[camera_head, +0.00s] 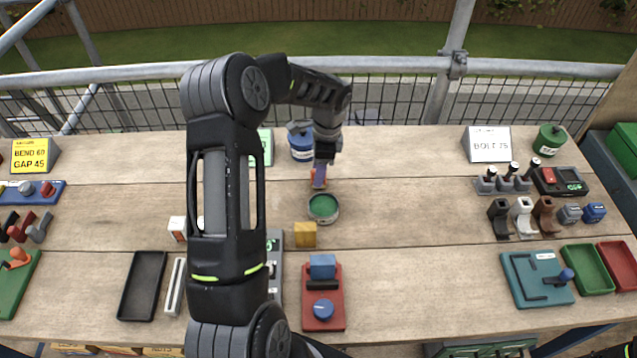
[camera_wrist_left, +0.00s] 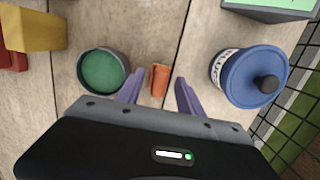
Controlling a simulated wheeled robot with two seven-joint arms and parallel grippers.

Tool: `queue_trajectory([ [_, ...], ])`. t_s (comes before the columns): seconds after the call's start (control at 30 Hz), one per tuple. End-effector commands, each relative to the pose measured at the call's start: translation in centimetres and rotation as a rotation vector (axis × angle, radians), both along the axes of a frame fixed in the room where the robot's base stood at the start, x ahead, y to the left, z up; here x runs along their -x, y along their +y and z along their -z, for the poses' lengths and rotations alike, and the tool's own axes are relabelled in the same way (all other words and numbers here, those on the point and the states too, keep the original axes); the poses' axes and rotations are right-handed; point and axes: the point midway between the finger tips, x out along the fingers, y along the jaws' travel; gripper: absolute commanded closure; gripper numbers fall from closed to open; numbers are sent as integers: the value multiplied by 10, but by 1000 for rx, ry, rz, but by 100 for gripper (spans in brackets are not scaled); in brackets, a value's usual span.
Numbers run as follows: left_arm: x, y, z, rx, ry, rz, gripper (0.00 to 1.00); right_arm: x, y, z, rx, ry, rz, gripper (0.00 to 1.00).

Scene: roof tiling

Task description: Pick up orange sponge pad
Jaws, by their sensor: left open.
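The orange sponge pad (camera_wrist_left: 160,80) is a small orange block on the wooden table. In the left wrist view it lies between the two purple fingers of my left gripper (camera_wrist_left: 159,92), with gaps on both sides. In the head view the left gripper (camera_head: 320,176) reaches down over the pad (camera_head: 313,178), which is mostly hidden behind the fingers. The left gripper is open and empty. My right gripper is not in view.
A round tin with green inside (camera_head: 323,207) and a blue lidded pot (camera_head: 301,142) stand close on either side of the pad. A yellow block (camera_head: 305,234) and a red base with blue parts (camera_head: 323,309) lie nearer. Table right of the tin is clear.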

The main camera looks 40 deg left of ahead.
Motion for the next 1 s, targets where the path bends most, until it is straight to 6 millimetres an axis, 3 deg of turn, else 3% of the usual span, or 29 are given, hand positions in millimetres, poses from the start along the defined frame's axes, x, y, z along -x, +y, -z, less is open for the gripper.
queue_trajectory([
  [0.67, 0, 0, 4, 1, -1, 1, 57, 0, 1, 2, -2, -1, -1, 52],
  [1.0, 0, 0, 4, 1, -1, 1, 85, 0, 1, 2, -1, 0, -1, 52],
])
